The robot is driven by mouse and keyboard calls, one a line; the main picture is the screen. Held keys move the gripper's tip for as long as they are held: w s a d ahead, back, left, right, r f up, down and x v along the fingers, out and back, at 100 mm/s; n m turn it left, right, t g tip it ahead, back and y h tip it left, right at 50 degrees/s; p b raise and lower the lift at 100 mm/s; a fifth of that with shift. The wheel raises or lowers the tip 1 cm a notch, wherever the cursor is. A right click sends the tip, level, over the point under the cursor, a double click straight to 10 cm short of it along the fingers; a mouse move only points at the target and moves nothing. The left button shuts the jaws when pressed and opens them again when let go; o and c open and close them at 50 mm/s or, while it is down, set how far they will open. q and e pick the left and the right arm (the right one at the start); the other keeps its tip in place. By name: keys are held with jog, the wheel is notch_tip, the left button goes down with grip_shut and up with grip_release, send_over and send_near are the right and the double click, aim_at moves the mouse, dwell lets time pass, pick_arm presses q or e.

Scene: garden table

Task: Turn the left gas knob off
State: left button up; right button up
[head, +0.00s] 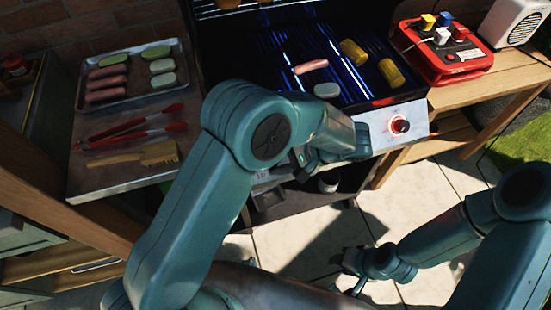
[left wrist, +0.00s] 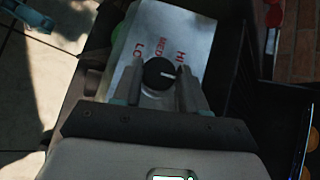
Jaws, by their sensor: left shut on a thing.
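The left gas knob (left wrist: 158,73) is round and black with a white pointer line, on a silver panel marked LO, MED and HI. The pointer lies toward the right of the left wrist view, below the HI mark. My left gripper (left wrist: 157,88) is shut on this knob, one finger on each side. In the head view my left arm hides this knob and most of the gripper.
The grill grate (head: 345,95) holds sausage and corn. A side shelf (head: 90,185) at left carries a food tray (head: 150,92), red tongs (head: 135,130) and a brush (head: 160,152). A red box (head: 440,60) and white speaker (head: 512,22) stand on the right wooden table (head: 470,92).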

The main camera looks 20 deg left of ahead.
dwell(0.3)
pick_arm(q)
jog(key=o, duration=1.1)
jog(key=shift+c, duration=0.2)
jog(key=shift+r, duration=0.15)
pick_arm(e)
jog(key=shift+r, duration=0.1)
